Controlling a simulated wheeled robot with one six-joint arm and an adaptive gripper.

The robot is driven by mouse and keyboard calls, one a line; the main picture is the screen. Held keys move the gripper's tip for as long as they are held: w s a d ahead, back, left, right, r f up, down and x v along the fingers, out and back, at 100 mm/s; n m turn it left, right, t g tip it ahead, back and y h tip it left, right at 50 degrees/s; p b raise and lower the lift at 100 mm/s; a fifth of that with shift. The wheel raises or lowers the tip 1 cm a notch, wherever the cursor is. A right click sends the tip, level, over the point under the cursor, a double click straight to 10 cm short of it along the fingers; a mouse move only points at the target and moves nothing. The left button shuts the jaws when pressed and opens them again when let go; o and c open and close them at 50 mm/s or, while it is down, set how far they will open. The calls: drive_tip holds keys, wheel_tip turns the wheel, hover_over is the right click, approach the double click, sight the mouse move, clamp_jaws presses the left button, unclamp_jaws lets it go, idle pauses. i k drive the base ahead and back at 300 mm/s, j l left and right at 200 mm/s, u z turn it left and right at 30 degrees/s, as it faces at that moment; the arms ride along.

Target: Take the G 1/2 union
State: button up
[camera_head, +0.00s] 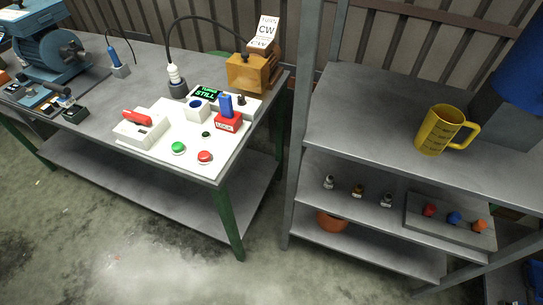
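Three small fittings stand in a row on the middle shelf of the grey rack at right: a grey-white one (328,182), a brown-orange one (358,191) and another grey-white one (387,200). They are too small for me to read labels or tell which, if any, is the G 1/2 union. My gripper is not in view.
A tray (424,235) with red, blue and orange pieces lies right of the fittings. An orange round object (332,222) is on the shelf below. A yellow jug (440,130) stands on top. The workbench (150,75) at left carries a control panel (170,135).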

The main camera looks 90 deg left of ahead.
sight(330, 181)
drive_tip(key=u, duration=1.7)
drive_tip(key=i+l+u, duration=0.15)
drive_tip(key=l, duration=0.2)
drive_tip(key=i+l+u, duration=0.15)
drive_tip(key=l, duration=0.2)
drive_tip(key=i+l+u, duration=0.15)
drive_tip(key=l, duration=0.2)
drive_tip(key=i+l+u, duration=0.15)
drive_tip(key=l, duration=0.2)
drive_tip(key=l+u, duration=0.15)
drive_tip(key=l, duration=0.25)
drive_tip(key=i+l, duration=0.2)
drive_tip(key=i+l+u, duration=0.1)
drive_tip(key=l, duration=0.25)
drive_tip(key=l+u, duration=0.2)
drive_tip(key=k+j, duration=0.1)
drive_tip(key=k+u, duration=0.05)
drive_tip(key=k, duration=0.05)
